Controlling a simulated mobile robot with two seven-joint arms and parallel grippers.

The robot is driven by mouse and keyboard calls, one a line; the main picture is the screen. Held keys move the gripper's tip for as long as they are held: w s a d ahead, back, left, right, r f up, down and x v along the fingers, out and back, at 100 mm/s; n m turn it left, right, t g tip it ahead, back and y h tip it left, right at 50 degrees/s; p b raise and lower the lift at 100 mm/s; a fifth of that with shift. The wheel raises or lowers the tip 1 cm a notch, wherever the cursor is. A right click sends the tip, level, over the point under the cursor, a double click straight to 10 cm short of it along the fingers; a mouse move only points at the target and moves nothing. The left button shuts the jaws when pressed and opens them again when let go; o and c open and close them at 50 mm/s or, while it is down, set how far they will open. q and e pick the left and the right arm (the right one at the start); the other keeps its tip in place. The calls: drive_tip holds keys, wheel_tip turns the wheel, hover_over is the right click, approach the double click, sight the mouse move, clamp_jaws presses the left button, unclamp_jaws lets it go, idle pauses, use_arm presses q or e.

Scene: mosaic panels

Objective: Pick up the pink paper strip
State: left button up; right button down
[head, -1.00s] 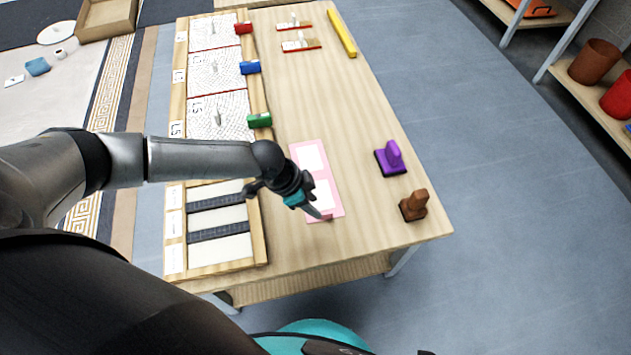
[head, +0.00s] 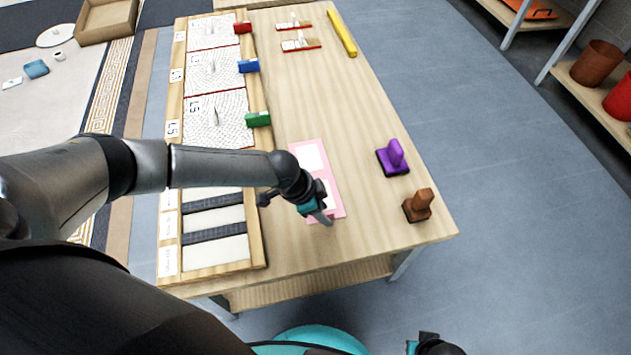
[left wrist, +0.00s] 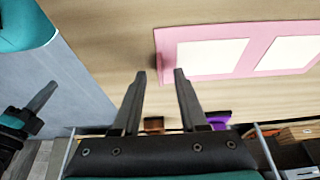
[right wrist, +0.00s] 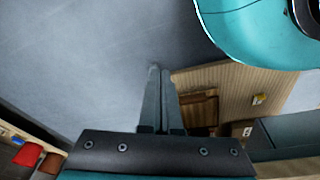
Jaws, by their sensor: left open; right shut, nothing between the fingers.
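The pink paper strip (head: 338,198) lies flat near the front of the wooden table, with white panels on it. My left arm covers part of it in the head view. My left gripper (head: 323,218) points down over the strip's near end. In the left wrist view, the left gripper (left wrist: 159,75) is open with nothing between its fingers, and the strip (left wrist: 243,60) is ahead and to the right of the fingertips. My right gripper (head: 425,345) shows at the bottom edge, away from the table. In the right wrist view, the right gripper (right wrist: 160,72) is shut and empty.
A purple stamp-like block (head: 393,157) and a brown one (head: 418,205) stand right of the strip. A wooden rack (head: 258,235) of panels lies left of it. Green (head: 258,119) and blue (head: 249,66) blocks sit along the rack. A yellow bar (head: 342,34) lies far back.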

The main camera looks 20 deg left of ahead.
use_arm(q)
drive_tip(key=shift+w+d+f, duration=0.2)
drive_tip(key=shift+f, duration=0.4)
clamp_jaws()
idle(0.4)
